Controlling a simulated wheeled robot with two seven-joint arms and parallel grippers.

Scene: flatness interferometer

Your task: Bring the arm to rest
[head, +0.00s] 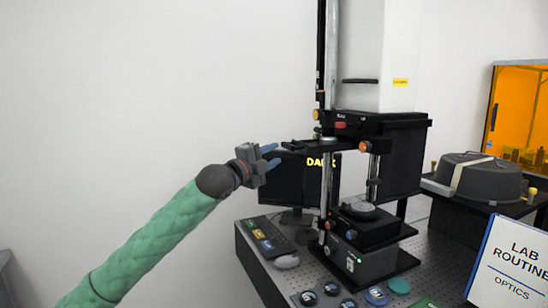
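My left arm (155,240), in a green quilted sleeve, reaches up from the lower left of the head view. My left gripper (270,156) is raised in front of the dark monitor, left of the interferometer (398,135). Its two blue fingers stand apart with nothing visible between them, so it is open. In the picture it overlaps the monitor's upper left edge; I cannot tell how far apart they are in depth. My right gripper is not in view.
The monitor (290,185) shows yellow letters, partly hidden. A keyboard (265,236), a mouse (287,262) and several round discs (376,296) lie on the perforated table (252,264). A "Lab Routine" sign (512,262) stands at right. The space left of the table looks clear.

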